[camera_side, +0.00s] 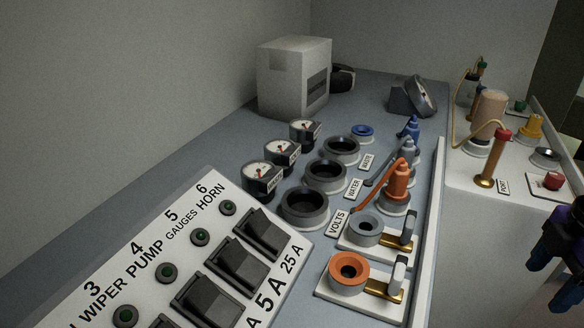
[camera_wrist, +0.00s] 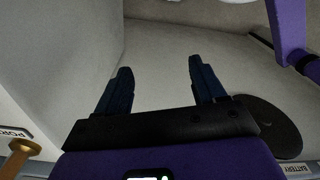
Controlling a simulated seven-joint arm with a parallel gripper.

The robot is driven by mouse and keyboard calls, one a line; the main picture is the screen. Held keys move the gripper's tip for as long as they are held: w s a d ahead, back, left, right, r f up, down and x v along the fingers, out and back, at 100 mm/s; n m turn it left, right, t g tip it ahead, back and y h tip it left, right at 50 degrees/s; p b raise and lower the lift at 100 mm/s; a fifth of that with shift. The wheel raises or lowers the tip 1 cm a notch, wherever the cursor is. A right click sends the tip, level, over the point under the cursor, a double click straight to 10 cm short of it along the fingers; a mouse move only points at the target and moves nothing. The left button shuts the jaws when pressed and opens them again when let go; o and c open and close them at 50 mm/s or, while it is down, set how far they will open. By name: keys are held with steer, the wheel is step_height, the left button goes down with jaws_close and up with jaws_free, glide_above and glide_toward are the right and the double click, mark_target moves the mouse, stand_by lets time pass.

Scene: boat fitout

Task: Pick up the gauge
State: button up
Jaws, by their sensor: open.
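Three round gauges with white dials and dark cases stand in a row in the side view: a near one (camera_side: 262,179), a middle one (camera_side: 283,152) and a far one (camera_side: 305,130). Small labels on them are too small to read surely. My gripper (camera_wrist: 160,82) is open and empty in the wrist view, over a bare pale surface. In the side view part of my gripper (camera_side: 556,270) shows at the right edge, well apart from the gauges. No gauge shows in the wrist view.
Dark round sockets (camera_side: 305,205) sit right of the gauges, by labels VOLTS (camera_side: 338,222), WATER and WASTE. A switch panel (camera_side: 165,270) lies in front, a grey box (camera_side: 293,77) behind. Orange and blue plugs (camera_side: 397,182) stand to the right. A PORT post (camera_side: 495,160) stands farther right.

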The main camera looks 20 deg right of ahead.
steer(key=w+a+r+m+y, duration=0.1)
steer(key=w+a+r, duration=0.2)
steer(key=a+r, duration=0.55)
steer(key=w+a+r+m+y, duration=0.1)
steer(key=w+a+r, duration=0.2)
steer(key=a+r, duration=0.55)
steer(key=w+a+r+m+y, duration=0.1)
steer(key=w+a+r, duration=0.3)
steer(key=a, duration=0.9)
steer(key=n+t, duration=0.2)
glide_toward(262, 170)
steer(key=shift+y, duration=0.3)
steer(key=x, duration=0.9)
steer(key=shift+d+f, duration=0.25)
steer(key=shift+f, duration=0.05)
steer(key=c, duration=0.9)
steer(key=shift+r, duration=0.2)
